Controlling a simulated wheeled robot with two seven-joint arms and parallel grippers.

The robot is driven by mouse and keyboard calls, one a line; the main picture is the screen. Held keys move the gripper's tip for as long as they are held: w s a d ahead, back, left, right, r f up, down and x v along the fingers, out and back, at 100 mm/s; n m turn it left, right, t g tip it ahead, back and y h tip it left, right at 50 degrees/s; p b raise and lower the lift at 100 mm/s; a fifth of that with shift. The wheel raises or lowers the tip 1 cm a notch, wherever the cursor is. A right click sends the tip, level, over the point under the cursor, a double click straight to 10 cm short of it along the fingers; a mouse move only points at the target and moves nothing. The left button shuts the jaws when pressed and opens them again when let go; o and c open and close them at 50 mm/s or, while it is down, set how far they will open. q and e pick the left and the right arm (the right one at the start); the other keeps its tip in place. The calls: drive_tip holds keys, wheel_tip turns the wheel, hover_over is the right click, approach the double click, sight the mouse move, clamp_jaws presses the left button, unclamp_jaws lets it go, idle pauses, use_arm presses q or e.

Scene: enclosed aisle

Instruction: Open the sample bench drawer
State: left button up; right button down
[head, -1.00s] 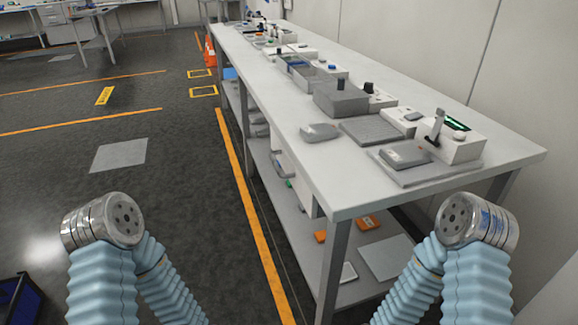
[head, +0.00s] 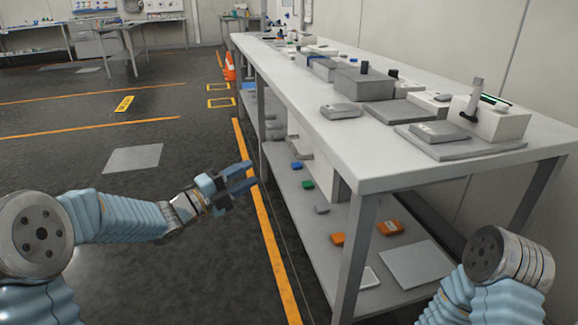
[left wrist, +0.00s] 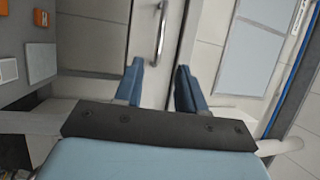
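The sample bench (head: 375,150) runs along the wall on the right in the head view. A pale drawer unit (head: 318,165) hangs under its top, its front seen only at a steep slant. In the left wrist view a pale drawer front (left wrist: 176,22) carries a bar handle (left wrist: 162,34), just beyond the fingertips and between their lines. My left gripper (head: 246,178) is open and empty, in front of the bench's aisle side; its two blue fingers also show in the left wrist view (left wrist: 159,70). They are apart from the handle. My right gripper is out of view.
Grey boxes and instruments (head: 363,84) stand on the benchtop. The lower shelf (head: 320,235) holds orange boxes (head: 390,227) and small coloured items. A bench leg (head: 353,255) stands at the near corner. The aisle floor (head: 190,95) to the left is clear.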

use_arm(q)
drive_tip(key=p+x, duration=0.1)
drive_tip(key=x, duration=1.2)
drive_tip(key=shift+w+d+p, duration=0.15)
drive_tip(key=shift+d+p, duration=0.05)
drive_tip(key=shift+p, duration=0.15)
drive_tip(key=shift+r, duration=0.1)
clamp_jaws()
